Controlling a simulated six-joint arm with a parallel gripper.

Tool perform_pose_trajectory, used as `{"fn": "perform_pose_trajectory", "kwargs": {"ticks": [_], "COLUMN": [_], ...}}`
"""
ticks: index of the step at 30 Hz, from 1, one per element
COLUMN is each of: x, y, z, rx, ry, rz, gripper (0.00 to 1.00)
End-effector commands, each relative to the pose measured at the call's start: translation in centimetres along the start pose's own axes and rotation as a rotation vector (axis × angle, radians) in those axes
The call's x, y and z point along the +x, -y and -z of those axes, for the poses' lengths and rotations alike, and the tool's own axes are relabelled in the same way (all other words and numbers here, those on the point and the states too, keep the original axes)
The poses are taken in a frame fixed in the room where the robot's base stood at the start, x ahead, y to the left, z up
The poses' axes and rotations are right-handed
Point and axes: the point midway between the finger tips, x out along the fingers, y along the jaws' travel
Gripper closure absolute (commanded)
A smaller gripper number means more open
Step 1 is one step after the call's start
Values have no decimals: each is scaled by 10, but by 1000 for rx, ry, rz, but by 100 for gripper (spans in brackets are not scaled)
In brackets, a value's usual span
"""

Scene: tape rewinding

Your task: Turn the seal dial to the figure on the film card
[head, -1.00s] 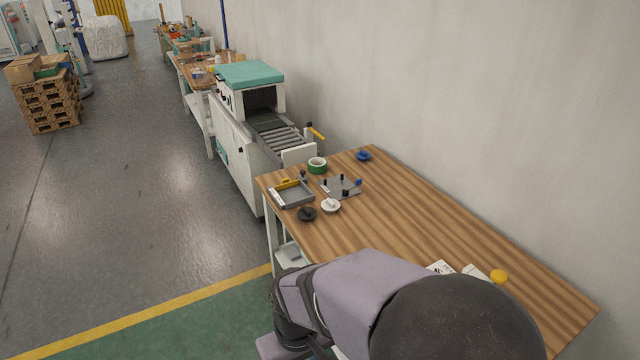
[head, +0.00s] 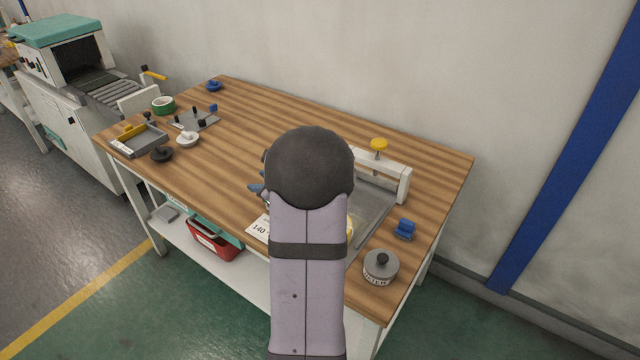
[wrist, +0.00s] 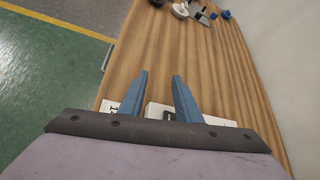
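A white card (head: 260,228) printed with what reads as 140 lies near the front edge of the table, partly behind my arm in the head view. A white card edge (wrist: 110,106) shows beside the left finger in the wrist view. My gripper (wrist: 160,76) is open, with its two blue fingers apart over the wood and nothing between the tips. A white piece with a dark part (wrist: 160,113) shows between the finger bases; I cannot tell whether it is the seal dial. My arm hides the middle of the sealer (head: 402,186) in the head view.
The sealer has a yellow knob (head: 379,145). A grey lidded pot (head: 381,268) and a blue block (head: 404,230) stand to the right. A grey tray (head: 145,142), black knob (head: 161,154), white knob (head: 187,139) and green tape roll (head: 163,105) are at the left.

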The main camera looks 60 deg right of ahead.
Motion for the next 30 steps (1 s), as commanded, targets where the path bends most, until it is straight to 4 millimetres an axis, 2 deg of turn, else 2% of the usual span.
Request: {"fn": "perform_pose_trajectory", "kwargs": {"ticks": [1,3,6,9,13,20,30], "x": [4,-1,-12,-22,-30,-27,6], "y": [30,69,110,135,149,152,166], "z": [33,59,90,110,120,120,120], "rx": [115,255,405,498,550,556,555], "ry": [7,25,53,76,89,91,89], "rz": [87,192,308,382,424,428,425], "gripper": [70,70,70,70,70,70,70]}}
